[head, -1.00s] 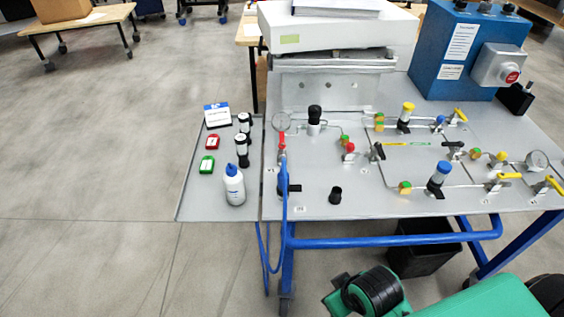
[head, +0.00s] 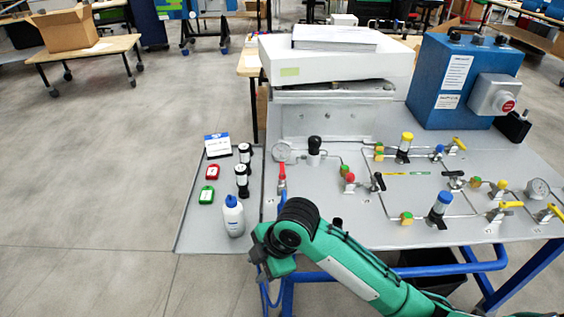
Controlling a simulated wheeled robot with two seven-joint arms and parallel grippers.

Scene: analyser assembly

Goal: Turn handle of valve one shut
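The grey valve panel (head: 370,215) carries several valves; I cannot read which label marks valve one. A red-handled valve (head: 282,179) stands at the panel's left side, its handle upright in the picture. Black-handled valves (head: 377,182) and yellow-handled valves (head: 456,145) sit further right. My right arm reaches in from the lower right, and its gripper end (head: 262,257) is over the panel's front left corner, nearer the camera than the red handle. Its fingers are hard to make out, and it covers part of that corner. My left gripper is out of view.
A blue box with a red button (head: 508,106) stands at the back right. Open floor lies left.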

